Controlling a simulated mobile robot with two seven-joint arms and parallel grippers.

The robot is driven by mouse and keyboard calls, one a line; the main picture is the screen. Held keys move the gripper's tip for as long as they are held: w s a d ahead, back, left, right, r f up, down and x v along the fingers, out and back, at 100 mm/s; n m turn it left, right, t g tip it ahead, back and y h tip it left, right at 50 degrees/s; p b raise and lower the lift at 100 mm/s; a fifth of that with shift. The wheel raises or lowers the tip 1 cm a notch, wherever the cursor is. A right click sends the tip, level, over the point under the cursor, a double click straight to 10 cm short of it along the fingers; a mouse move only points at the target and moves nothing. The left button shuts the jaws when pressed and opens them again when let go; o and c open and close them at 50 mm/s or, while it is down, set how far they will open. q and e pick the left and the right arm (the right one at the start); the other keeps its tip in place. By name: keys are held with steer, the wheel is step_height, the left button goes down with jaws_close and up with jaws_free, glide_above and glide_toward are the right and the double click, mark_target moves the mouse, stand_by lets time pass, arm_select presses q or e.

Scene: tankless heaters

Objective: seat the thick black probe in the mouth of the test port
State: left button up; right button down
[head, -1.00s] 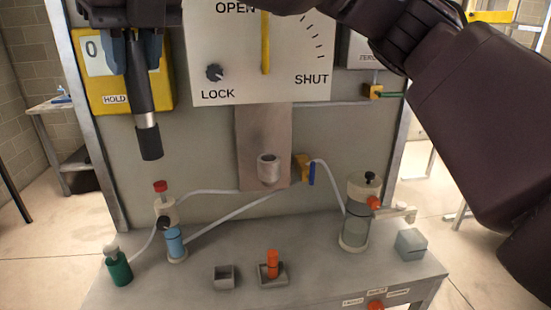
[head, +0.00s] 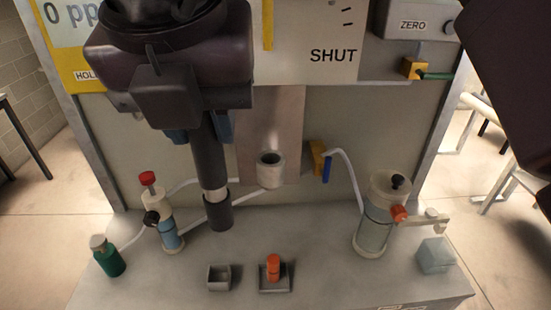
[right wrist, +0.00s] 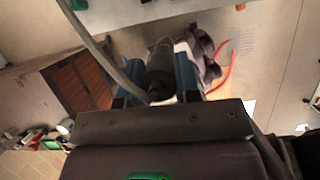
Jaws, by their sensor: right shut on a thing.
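The thick black probe (head: 208,160) hangs almost upright from my right gripper (head: 202,130), with a pale band above its wide dark lower end. In the right wrist view the probe (right wrist: 159,72) sits between the two blue fingers of my right gripper (right wrist: 158,80), which is shut on it. The test port (head: 270,168) is a short grey cup with a round open mouth, on the panel's backing plate. The probe's lower end is left of the port and lower in the picture, apart from it. My left gripper is in neither view.
A yellow valve with a blue handle (head: 320,160) is right of the port. A clear canister (head: 377,225) stands at right. Small trays (head: 219,278) sit in front.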

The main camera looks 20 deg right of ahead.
steer(key=shift+s+d+m, duration=0.1)
steer(key=shift+d+m, duration=0.15)
steer(key=shift+m, duration=0.35)
steer(key=shift+m+h, duration=0.3)
steer(key=shift+m, duration=0.1)
steer(key=shift+m+h, duration=0.4)
steer(key=shift+m, duration=0.3)
steer(key=w+d+p, duration=0.2)
steer(key=w+d, duration=0.8)
steer(key=w, duration=0.4)
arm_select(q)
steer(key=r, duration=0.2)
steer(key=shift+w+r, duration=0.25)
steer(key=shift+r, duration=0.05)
arm_select(e)
step_height(320, 180, down, 7)
steer(key=shift+w+d, duration=0.15)
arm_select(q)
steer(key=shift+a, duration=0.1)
